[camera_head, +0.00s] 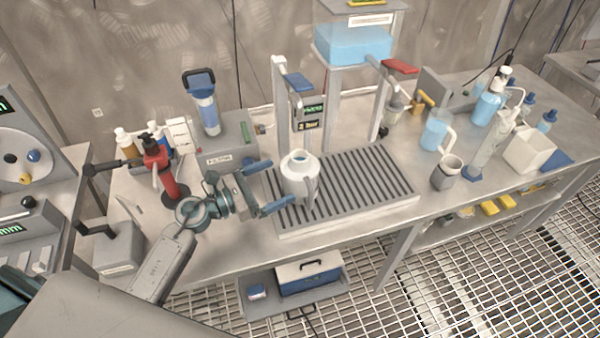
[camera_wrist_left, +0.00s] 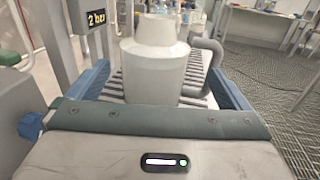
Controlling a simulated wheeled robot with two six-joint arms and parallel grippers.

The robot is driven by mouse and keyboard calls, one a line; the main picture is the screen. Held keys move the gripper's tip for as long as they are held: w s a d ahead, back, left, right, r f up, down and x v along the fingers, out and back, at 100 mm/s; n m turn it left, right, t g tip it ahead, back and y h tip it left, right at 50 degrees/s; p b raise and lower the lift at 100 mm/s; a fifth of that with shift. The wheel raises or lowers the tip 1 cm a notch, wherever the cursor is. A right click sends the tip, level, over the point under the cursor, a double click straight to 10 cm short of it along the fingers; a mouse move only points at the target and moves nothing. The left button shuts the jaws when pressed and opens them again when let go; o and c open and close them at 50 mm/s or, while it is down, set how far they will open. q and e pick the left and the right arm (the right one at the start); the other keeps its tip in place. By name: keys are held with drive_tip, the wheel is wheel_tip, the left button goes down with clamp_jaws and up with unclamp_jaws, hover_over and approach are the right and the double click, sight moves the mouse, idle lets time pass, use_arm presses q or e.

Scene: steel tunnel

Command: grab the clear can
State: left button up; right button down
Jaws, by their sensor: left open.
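The clear can (camera_head: 297,180) is a pale, cloudy white vessel with a narrower neck and a side handle. It stands upright on the ribbed drain grate, near its left end. In the left wrist view the can (camera_wrist_left: 155,72) fills the middle, with its grey handle on the right. My left gripper (camera_head: 277,185) is open and points at the can from the left. Its blue fingers (camera_wrist_left: 162,88) show on either side of the can in the wrist view. I cannot tell whether they touch it. My right gripper is not in view.
The grate (camera_head: 375,190) lies on a steel bench. A red bottle (camera_head: 163,172) stands left of my gripper. A dispenser post (camera_head: 300,110) rises behind the can. A blue-filled jug (camera_head: 434,132) and a grey cup (camera_head: 447,173) stand to the right. The grate's right part is clear.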

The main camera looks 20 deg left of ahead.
sight(283, 176)
use_arm(q)
drive_tip(key=shift+w+d+r, duration=0.15)
drive_tip(key=shift+w+d, duration=0.55)
drive_tip(key=shift+w, duration=0.1)
drive_tip(key=shift+w+d+f, duration=0.1)
drive_tip(key=shift+w+f, duration=0.1)
drive_tip(key=shift+w+d+r+p, duration=0.15)
drive_tip(key=shift+w+d+p, duration=0.3)
drive_tip(key=shift+p, duration=0.35)
drive_tip(key=p+x, duration=0.1)
drive_tip(key=x, duration=0.2)
drive_tip(key=shift+w+f+p, duration=0.2)
drive_tip(key=shift+w+p, duration=0.1)
drive_tip(key=shift+p, duration=0.05)
drive_tip(key=shift+w+d, duration=0.2)
drive_tip(key=shift+f, duration=0.1)
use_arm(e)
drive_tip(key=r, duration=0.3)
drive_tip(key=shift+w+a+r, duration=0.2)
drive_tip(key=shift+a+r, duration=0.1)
